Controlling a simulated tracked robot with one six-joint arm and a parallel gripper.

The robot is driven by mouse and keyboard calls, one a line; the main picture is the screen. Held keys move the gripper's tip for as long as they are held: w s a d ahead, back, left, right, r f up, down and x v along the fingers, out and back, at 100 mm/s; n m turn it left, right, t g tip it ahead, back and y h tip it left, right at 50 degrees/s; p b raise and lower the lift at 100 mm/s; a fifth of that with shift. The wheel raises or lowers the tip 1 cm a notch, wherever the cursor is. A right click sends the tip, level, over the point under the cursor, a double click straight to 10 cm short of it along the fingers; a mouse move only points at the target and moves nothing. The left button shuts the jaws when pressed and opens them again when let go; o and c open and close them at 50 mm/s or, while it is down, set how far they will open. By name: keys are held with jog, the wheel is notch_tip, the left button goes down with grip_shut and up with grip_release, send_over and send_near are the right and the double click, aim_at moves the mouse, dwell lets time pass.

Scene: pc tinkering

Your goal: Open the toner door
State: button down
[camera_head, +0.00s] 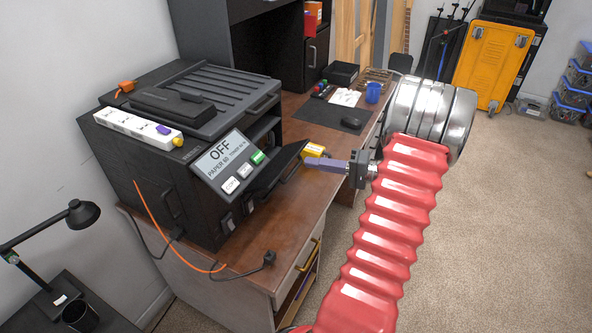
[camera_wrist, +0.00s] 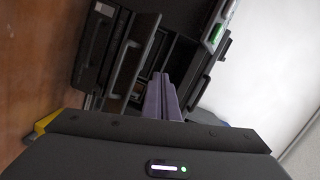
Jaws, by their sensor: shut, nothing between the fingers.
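The black printer (camera_head: 160,180) stands on the brown desk, with a tilted control panel (camera_head: 228,163) reading OFF. A black flap (camera_head: 277,170), seemingly the toner door, sticks out from the printer's front, swung partway out beside an open dark recess. In the wrist view, a dark panel (camera_wrist: 133,60), seemingly this flap, stands out left of my fingers, and the printer's inside shows behind it. My gripper (camera_head: 308,161) has purple fingers, closed together and empty, pointing at the printer near the flap's outer end. They also show in the wrist view (camera_wrist: 162,78). I cannot tell whether they touch the flap.
A yellow object (camera_head: 314,149) lies on the desk just behind my fingers. A white power strip (camera_head: 137,126) lies on the printer. An orange cable (camera_head: 165,218) and a black plug (camera_head: 268,259) are at the desk's front. A blue cup (camera_head: 373,92) stands farther back.

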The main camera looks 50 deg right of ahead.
aim_at(282, 170)
jog(key=w+a+r+n+g+h, duration=0.2)
jog(key=a+r+n+g, duration=0.25)
jog(key=n, duration=0.45)
jog(key=d+n+g+h, duration=0.1)
jog(key=s+d+f+n+h, duration=0.1)
jog(key=d, duration=0.1)
jog(key=s+d+f+n+g+h, duration=0.1)
jog(key=n, duration=0.1)
jog(key=shift+s+d+g, duration=0.15)
jog(key=shift+s+g, duration=0.1)
jog(key=shift+g, duration=0.1)
jog(key=x, duration=1)
jog(key=shift+s, duration=0.1)
